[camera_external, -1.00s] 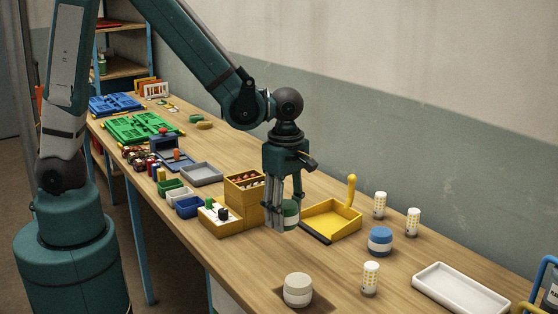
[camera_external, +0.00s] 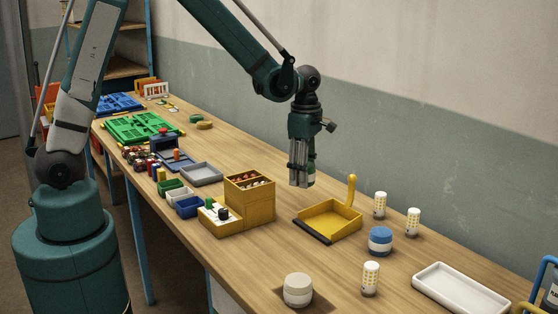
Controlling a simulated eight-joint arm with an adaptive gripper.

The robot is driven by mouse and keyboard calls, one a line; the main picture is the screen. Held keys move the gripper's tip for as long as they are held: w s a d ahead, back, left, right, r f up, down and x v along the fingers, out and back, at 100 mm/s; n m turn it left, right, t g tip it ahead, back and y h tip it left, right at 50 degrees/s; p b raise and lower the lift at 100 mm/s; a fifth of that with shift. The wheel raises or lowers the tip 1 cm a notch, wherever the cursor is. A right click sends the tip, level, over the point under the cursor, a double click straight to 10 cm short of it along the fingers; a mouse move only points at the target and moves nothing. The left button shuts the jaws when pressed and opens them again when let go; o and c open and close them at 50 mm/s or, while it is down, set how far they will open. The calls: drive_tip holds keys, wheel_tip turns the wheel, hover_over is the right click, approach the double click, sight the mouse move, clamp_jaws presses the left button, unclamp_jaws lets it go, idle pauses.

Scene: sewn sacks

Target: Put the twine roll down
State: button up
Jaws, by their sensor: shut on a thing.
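My gripper (camera_external: 303,180) points downward above the back part of the table, behind the yellow dustpan-like tray. It is shut on a green twine roll (camera_external: 311,174) with a pale band. The roll shows only partly behind the fingers. The roll appears held in the air, clear of the table top. A blue and white roll (camera_external: 380,240) stands right of the yellow tray. A pale grey-white roll (camera_external: 298,289) stands on a dark square patch near the front edge.
The yellow tray (camera_external: 331,222) with an upright handle lies below my gripper. A yellow drawer box (camera_external: 250,200) stands to its left. Several white yellow-dotted cylinders (camera_external: 371,278) and a white tray (camera_external: 461,289) are at right. Bare wood (camera_external: 250,262) lies front-centre.

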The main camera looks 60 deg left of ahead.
drive_tip(key=w+a+n, duration=0.2)
drive_tip(key=w+a, duration=0.4)
drive_tip(key=a, duration=0.5)
drive_tip(key=n+p, duration=0.2)
drive_tip(key=n, duration=0.2)
hover_over(259, 163)
drive_tip(key=shift+w+a+f, duration=0.1)
drive_tip(key=shift+a+f, duration=0.1)
drive_tip(key=shift+f, duration=0.3)
drive_tip(key=shift+f, duration=0.1)
drive_tip(key=shift+f+p, duration=0.35)
drive_tip(key=shift+f, duration=2.7)
drive_tip(key=shift+f, duration=1.85)
drive_tip(key=shift+f, duration=0.2)
